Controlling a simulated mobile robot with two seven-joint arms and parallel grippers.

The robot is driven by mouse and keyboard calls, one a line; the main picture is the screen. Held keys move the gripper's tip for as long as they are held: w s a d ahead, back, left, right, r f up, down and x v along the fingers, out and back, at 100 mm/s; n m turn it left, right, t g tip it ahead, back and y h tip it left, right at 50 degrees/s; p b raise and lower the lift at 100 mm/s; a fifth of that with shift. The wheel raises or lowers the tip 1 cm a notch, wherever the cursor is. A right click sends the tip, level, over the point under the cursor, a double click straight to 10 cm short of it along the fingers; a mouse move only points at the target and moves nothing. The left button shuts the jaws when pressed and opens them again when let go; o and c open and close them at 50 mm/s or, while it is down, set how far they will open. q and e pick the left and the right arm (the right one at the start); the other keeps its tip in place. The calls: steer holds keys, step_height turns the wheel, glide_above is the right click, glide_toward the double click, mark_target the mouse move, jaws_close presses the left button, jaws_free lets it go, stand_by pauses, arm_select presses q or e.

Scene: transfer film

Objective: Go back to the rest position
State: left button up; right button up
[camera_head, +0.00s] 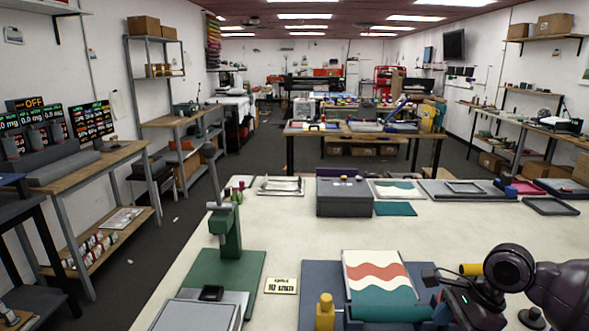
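My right arm comes in from the lower right, and its dark gripper (440,288) is beside the right edge of a film sheet with white, red and teal waves (376,272). The fingers are small, dark and partly hidden by the wrist, so I cannot tell whether they are open or shut, or whether they touch anything. The sheet lies over a blue-grey mat (320,278) at the front of the white table. My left gripper is not in view.
A green press (229,235) stands at the left, with a small lettered card (281,285) beside it. A dark grey box (343,200), another wave sheet (398,189) and trays line the back. The table's middle is clear.

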steer(key=w+a+r+n+t+y, duration=0.15)
steer(key=w+n+t, duration=0.35)
steer(key=n, duration=0.5)
steer(key=w+a+n+t+h, duration=0.1)
steer(key=w+a+n+t, duration=0.1)
steer(key=w+n+t, duration=0.5)
arm_select(q)
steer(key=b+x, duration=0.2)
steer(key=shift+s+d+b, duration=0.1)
steer(key=shift+b, duration=0.2)
arm_select(e)
steer(key=s+d+f+n+h, duration=0.2)
steer(key=s+f+h, duration=0.3)
steer(key=s+f, duration=2.1)
steer(key=s, duration=0.2)
steer(key=shift+s+d+f+n+g, duration=0.2)
steer(key=shift+s+n+g, duration=0.1)
steer(key=shift+g, duration=0.1)
